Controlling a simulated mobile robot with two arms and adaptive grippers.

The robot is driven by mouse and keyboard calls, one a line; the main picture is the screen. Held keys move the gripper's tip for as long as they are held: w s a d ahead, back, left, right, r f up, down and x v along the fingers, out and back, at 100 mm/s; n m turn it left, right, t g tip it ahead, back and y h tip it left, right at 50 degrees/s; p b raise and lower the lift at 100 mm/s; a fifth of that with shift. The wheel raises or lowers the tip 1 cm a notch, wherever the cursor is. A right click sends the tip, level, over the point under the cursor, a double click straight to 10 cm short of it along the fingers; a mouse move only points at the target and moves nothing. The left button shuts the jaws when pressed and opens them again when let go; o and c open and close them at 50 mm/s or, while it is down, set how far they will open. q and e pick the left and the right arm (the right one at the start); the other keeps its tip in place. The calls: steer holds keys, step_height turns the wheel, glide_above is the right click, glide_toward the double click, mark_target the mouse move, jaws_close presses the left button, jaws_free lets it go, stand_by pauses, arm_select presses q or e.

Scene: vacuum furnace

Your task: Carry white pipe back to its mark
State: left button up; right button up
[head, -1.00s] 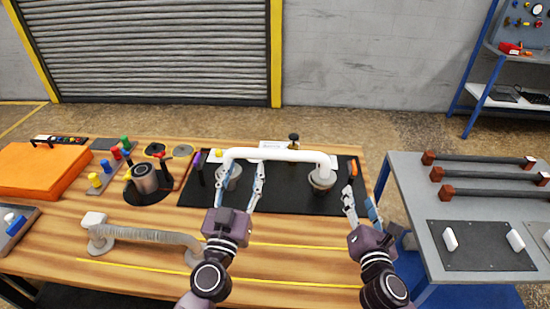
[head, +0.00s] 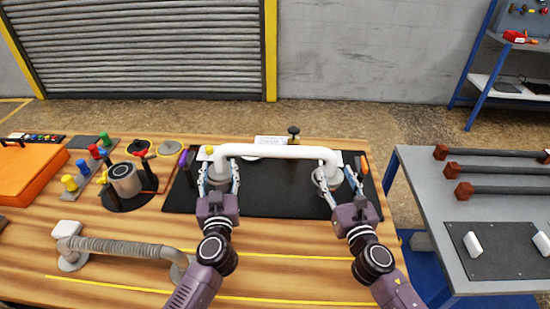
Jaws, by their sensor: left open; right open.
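The white pipe (head: 277,151) is a long tube bent down at both ends, in the head view. It spans two round grey fittings on the black mat (head: 270,205), with its ends down at them. My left gripper (head: 219,178) is open, its fingers on either side of the left fitting below the pipe's left end. My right gripper (head: 336,180) is open, its fingers around the right fitting (head: 322,184) below the pipe's right end. Whether any finger touches is hard to tell.
A grey corrugated hose (head: 125,247) lies at the front left of the wooden table. A metal pot (head: 125,180) and an orange case (head: 25,172) are further left. A grey table (head: 425,205) with dark bars stands at the right, across a gap.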

mark_target(219, 161)
arm_select(q)
steer(key=w, duration=0.2)
steer(key=w+a, duration=0.1)
steer(key=w, duration=0.2)
arm_select(e)
steer(key=w, duration=0.3)
steer(key=w+a, duration=0.1)
steer(key=w, duration=0.1)
arm_select(q)
steer(key=shift+s, duration=0.1)
arm_select(e)
steer(key=shift+s, duration=0.1)
arm_select(q)
steer(key=shift+c, duration=0.6)
arm_select(e)
steer(key=shift+c, duration=0.6)
arm_select(q)
jaws_close()
arm_select(e)
jaws_close()
arm_select(q)
steer(key=shift+r, duration=0.3)
arm_select(e)
steer(key=shift+r, duration=0.3)
